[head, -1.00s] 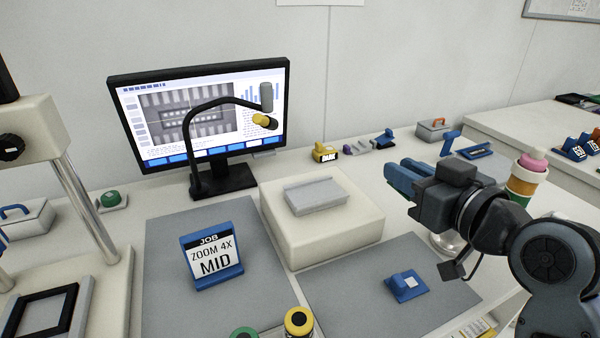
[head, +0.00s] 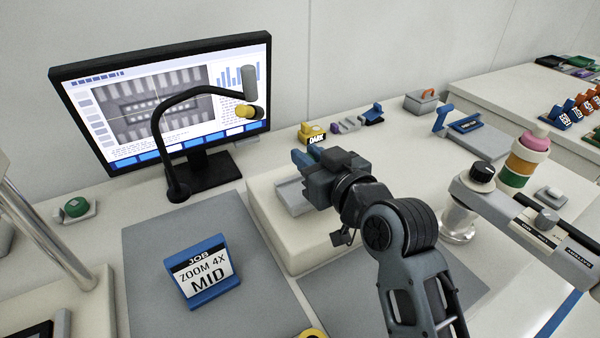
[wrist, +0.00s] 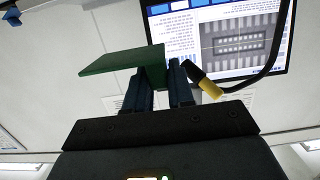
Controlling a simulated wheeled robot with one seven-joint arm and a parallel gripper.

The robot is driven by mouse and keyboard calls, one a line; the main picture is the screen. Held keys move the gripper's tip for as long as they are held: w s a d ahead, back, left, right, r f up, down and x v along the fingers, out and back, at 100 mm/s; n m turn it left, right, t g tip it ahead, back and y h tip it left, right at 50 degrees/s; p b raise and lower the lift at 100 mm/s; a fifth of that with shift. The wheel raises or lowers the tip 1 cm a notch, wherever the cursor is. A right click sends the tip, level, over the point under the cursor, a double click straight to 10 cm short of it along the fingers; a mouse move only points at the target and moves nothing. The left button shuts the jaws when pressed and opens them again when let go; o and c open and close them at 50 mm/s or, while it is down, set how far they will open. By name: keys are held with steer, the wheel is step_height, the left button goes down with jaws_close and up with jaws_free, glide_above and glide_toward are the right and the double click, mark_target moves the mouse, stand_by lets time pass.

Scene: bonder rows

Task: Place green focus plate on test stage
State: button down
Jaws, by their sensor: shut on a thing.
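My gripper (head: 306,159) is shut on the green focus plate (wrist: 122,62). In the wrist view the thin green plate sticks out to the left from between the blue fingers (wrist: 172,85). In the head view I cannot make out the plate behind the fingers. The gripper is above the right side of a cream block with a grey raised pad (head: 289,197), apparently the test stage. My gripper and arm hide part of the pad and block.
A monitor (head: 100,149) stands behind, with a black curved lamp arm (head: 168,150) in front of it. A blue JOB sign reading ZOOM 4X MID (head: 203,272) stands on the grey mat (head: 140,246). A yellow DARK block (head: 312,131) and small parts sit behind the stage.

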mark_target(300, 192)
steer(key=shift+w+a+f, duration=0.15)
steer(key=shift+a+f, duration=0.35)
steer(key=shift+a, duration=0.3)
steer(key=shift+f, duration=2.05)
steer(key=shift+f, duration=0.15)
steer(key=c, duration=1)
jaws_free()
steer(key=b+v, duration=0.1)
steer(key=v, duration=1.1)
